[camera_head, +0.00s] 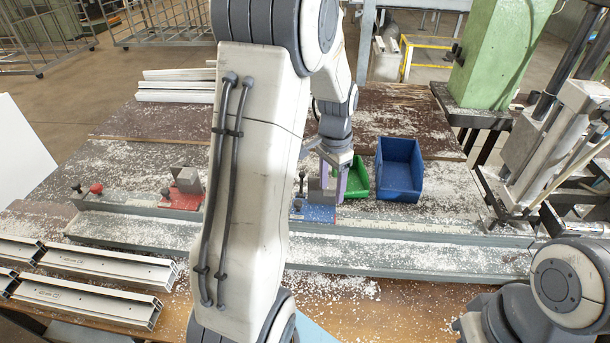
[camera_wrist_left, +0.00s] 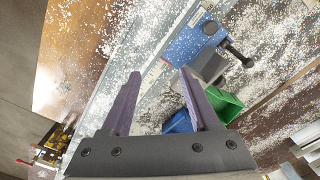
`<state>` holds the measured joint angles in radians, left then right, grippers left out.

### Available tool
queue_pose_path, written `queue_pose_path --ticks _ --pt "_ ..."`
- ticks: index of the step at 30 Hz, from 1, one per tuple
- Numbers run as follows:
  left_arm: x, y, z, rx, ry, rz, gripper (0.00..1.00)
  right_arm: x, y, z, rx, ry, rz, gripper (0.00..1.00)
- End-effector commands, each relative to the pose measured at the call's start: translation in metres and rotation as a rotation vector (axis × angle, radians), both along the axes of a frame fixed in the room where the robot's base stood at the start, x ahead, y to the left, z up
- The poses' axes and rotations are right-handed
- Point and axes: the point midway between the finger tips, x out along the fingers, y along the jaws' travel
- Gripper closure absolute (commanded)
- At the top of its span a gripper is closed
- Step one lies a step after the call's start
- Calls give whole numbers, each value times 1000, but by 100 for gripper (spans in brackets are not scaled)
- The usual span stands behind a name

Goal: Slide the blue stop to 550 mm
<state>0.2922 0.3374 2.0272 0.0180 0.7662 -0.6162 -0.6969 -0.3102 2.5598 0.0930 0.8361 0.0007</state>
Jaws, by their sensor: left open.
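The blue stop (camera_head: 318,214) sits on the long grey rail (camera_head: 420,258), right of my left forearm. It has a grey upright block and a dark-knobbed handle. In the left wrist view the blue stop (camera_wrist_left: 196,42) lies beyond the fingertips, its handle pointing right. My left gripper (camera_head: 332,178) has purple fingers and is beside the stop's upright block in the head view. In the left wrist view the fingers (camera_wrist_left: 159,73) are apart with nothing between them. The scale's numbers are too small to read. My right gripper is out of view.
A red stop (camera_head: 184,198) stands on the rail's left part. Green (camera_head: 357,180) and blue (camera_head: 400,170) bins stand behind the rail. Aluminium profiles (camera_head: 90,265) lie at front left. A green column (camera_head: 505,50) and a metal frame (camera_head: 550,140) stand at right. White chips litter the bench.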

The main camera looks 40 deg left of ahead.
Motion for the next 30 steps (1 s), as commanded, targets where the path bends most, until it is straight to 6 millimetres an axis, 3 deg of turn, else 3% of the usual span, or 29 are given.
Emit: queue_pose_path --ticks 1,3,8,14,24,30 --pt "1 31 8 1 8 34 38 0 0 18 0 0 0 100" --pt "0 61 5 5 11 54 38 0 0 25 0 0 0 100" --pt "-4 97 -1 7 16 75 38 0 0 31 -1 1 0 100" --pt "-5 101 -23 6 19 74 38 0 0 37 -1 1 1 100" --pt "-6 99 -84 6 19 75 38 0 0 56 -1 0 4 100" --pt "-5 100 -102 7 16 75 38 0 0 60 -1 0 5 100"
